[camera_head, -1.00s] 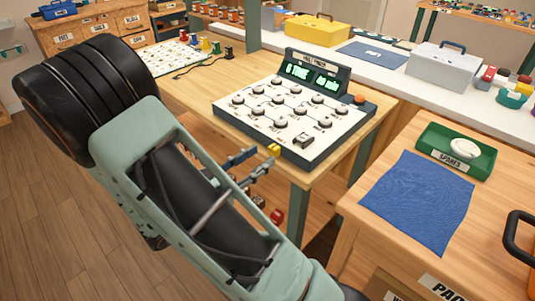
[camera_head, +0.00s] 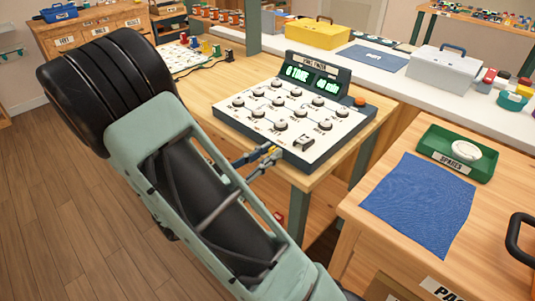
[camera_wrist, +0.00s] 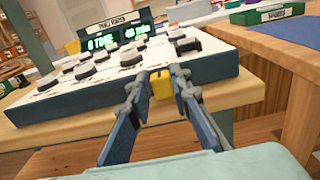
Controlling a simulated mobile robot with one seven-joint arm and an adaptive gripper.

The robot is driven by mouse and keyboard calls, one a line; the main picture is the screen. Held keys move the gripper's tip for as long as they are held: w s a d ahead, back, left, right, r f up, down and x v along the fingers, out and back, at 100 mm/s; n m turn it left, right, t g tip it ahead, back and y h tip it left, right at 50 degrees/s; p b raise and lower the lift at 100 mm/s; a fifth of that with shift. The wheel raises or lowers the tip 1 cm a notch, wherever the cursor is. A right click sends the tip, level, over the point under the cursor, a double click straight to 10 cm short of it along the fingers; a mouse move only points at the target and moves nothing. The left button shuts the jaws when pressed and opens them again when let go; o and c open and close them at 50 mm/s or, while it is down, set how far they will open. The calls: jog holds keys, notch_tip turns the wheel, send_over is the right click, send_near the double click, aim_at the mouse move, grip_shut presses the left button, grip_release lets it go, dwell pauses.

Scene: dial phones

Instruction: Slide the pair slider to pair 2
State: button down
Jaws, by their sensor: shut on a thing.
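The white panel (camera_head: 262,120) with a dark frame sits on the wooden table and carries several round knobs with small labels. Its upright green-lit display (camera_head: 312,78) stands at the back. A small dark-edged piece (camera_head: 303,143) is at the panel's near right; I cannot tell if it is the pair slider, and its markings are too small to read. My gripper (camera_head: 266,157) is low in front of the panel's near edge. In the wrist view, its blue fingers (camera_wrist: 162,86) are shut on a small yellow block (camera_wrist: 162,84). The block overlaps the panel's front face; contact is unclear.
An orange button (camera_head: 360,101) is beside the display. A second table at the right holds a blue cloth (camera_head: 420,203) and a green spares tray (camera_head: 470,165). A white board with colored pieces (camera_head: 178,57) lies at the back left.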

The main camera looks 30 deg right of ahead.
aim_at(254, 133)
jog(key=w+a, duration=0.1)
jog(key=w, duration=0.1)
jog(key=w+a+p, duration=0.1)
jog(key=w, duration=0.2)
jog(key=w+a, duration=0.1)
jog(key=w, duration=0.2)
jog(key=shift+w+a+f+p, duration=0.1)
jog(key=shift+w+p, duration=0.15)
jog(key=shift+p, duration=0.1)
jog(key=c, duration=1.8)
grip_release()
jog(key=shift+o, duration=0.2)
jog(key=v, duration=1.2)
